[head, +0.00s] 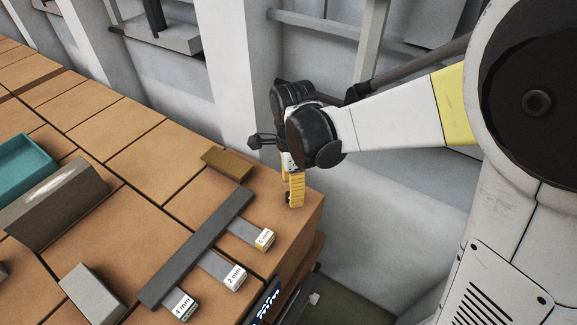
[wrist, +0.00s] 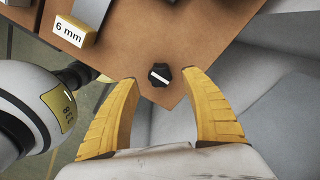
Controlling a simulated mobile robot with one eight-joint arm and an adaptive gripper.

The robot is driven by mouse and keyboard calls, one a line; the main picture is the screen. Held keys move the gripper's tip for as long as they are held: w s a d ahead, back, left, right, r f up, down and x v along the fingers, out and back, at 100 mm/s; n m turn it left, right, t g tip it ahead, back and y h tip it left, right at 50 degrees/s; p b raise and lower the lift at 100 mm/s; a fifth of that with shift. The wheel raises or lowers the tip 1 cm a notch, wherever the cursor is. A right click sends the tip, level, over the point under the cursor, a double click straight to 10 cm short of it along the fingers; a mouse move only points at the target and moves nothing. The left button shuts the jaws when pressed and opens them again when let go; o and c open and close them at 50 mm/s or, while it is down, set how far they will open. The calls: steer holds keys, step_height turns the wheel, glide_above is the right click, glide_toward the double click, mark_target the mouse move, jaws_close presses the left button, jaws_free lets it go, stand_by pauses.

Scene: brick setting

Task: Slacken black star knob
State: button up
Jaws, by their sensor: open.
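The black star knob (wrist: 160,75) is small and dark with a white bar across its top. It sits on the brown brick surface near its corner. My gripper (head: 295,190) points down over that corner in the head view. Its yellow fingers are open, and in the wrist view the knob appears between the two fingertips, with a gap on each side. I cannot tell whether the tips are down at the knob's height. In the head view the knob is mostly hidden by the fingers, with only a dark bit showing beside them.
A dark bar (head: 197,247) with tagged pieces reading 2 mm (head: 234,278) and 4 mm (head: 181,305) lies left of my gripper. The 6 mm tag (wrist: 69,32) is nearest the knob. A brown block (head: 227,164) lies behind. The surface ends just right of the knob.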

steer(key=shift+f, duration=1.45)
steer(key=c, duration=1.2)
